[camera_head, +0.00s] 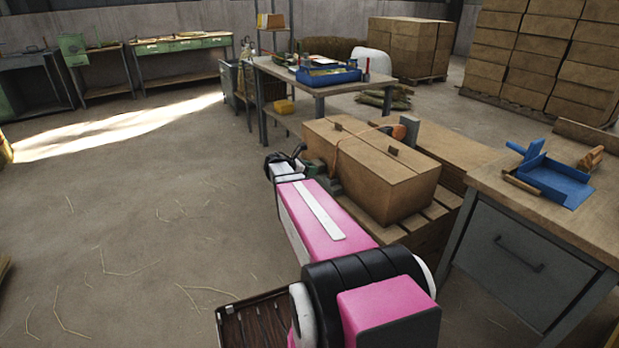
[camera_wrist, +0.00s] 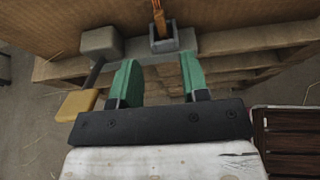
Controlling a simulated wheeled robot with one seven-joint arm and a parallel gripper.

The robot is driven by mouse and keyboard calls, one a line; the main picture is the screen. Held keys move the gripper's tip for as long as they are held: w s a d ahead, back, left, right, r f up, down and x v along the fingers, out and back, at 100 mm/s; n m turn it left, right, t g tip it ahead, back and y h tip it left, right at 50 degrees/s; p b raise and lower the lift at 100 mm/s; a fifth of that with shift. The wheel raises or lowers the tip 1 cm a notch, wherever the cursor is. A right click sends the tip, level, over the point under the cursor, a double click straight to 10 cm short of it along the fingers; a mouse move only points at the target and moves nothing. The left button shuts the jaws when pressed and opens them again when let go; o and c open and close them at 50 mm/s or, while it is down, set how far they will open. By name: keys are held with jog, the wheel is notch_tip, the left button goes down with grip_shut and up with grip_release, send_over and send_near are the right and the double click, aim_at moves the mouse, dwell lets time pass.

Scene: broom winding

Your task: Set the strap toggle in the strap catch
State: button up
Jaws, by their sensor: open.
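My gripper (camera_wrist: 158,68) is open, with two green fingers and nothing between them. In the wrist view an orange strap (camera_wrist: 158,14) runs down the box's side into a small grey square-rimmed fitting (camera_wrist: 163,46), just beyond and between the fingertips. A grey block (camera_wrist: 100,42) is left of it, with a dark rod leading to a yellow block (camera_wrist: 77,103). I cannot tell which parts are the toggle and the catch. In the head view my gripper (camera_head: 331,187) is low at the box's left side, partly hidden by my arm. The strap (camera_head: 335,150) crosses the box (camera_head: 375,170).
The box stands on a wooden pallet (camera_head: 425,235). An orange rounded part (camera_head: 398,131) and a grey block (camera_head: 411,132) are behind the box. A workbench (camera_head: 520,205) with a blue tray (camera_head: 555,182) stands at right. The floor at left is mostly clear.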

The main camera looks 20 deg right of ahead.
jog(key=s+a+f+m+y, duration=0.2)
jog(key=s+a+m+y, duration=0.2)
jog(key=s+a+m, duration=0.2)
jog(key=s+a+f+m+g+y, duration=0.1)
jog(key=s+a+f+m+y, duration=0.2)
jog(key=s+a+m, duration=0.4)
jog(key=s+a+f+m+y, duration=0.2)
jog(key=s+a+m+y, duration=0.4)
jog(key=s+a, duration=0.2)
jog(key=shift+s+a+f+m+g, duration=0.3)
jog(key=shift+s+a+f+g, duration=0.1)
jog(key=shift+a, duration=0.85)
